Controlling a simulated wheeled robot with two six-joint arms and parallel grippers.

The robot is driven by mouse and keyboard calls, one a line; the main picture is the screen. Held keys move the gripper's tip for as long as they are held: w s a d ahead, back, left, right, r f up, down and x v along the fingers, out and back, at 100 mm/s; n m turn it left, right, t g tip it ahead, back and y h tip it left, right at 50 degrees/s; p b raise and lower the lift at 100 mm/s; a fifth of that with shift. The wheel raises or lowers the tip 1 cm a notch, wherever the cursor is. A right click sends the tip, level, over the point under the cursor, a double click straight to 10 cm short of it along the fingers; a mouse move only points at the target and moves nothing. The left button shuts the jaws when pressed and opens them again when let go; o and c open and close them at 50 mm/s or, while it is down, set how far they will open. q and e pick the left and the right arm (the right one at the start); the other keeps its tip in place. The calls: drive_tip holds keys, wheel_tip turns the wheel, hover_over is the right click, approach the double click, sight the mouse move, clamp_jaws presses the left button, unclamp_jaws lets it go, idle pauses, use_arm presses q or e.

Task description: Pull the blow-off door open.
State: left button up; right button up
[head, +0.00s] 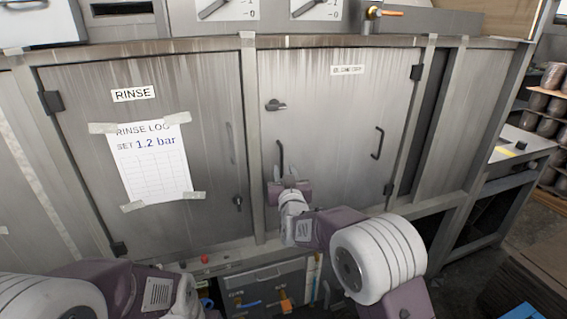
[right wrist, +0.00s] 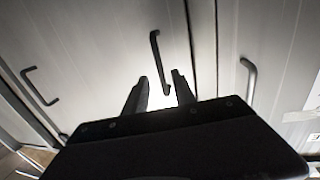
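The blow-off door (head: 330,115) is the grey metal door right of centre in the head view and looks shut. Its dark vertical bar handle (head: 279,156) is near its left edge. A dark latch (head: 276,105) sits above that handle. My right gripper (head: 284,174) is open at the handle's lower end. In the right wrist view, the handle (right wrist: 155,50) runs down between the two spread fingertips (right wrist: 160,85). I cannot tell whether they touch it or how deep they reach. My left arm shows at the lower left; its fingers are not visible.
The rinse door (head: 80,120), with a taped log sheet (head: 152,165), is to the left. A second handle (head: 377,143) is on the blow-off door's right side. Hinges (head: 416,72) are on its right edge. A drawer unit (head: 265,285) with tools stands below.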

sight(282, 163)
drive_tip(key=w, duration=0.4)
drive_tip(key=w+p, duration=0.1)
drive_tip(key=w, duration=0.1)
drive_tip(key=shift+w+a, duration=0.1)
drive_tip(key=shift+a, duration=0.3)
clamp_jaws()
idle(0.9)
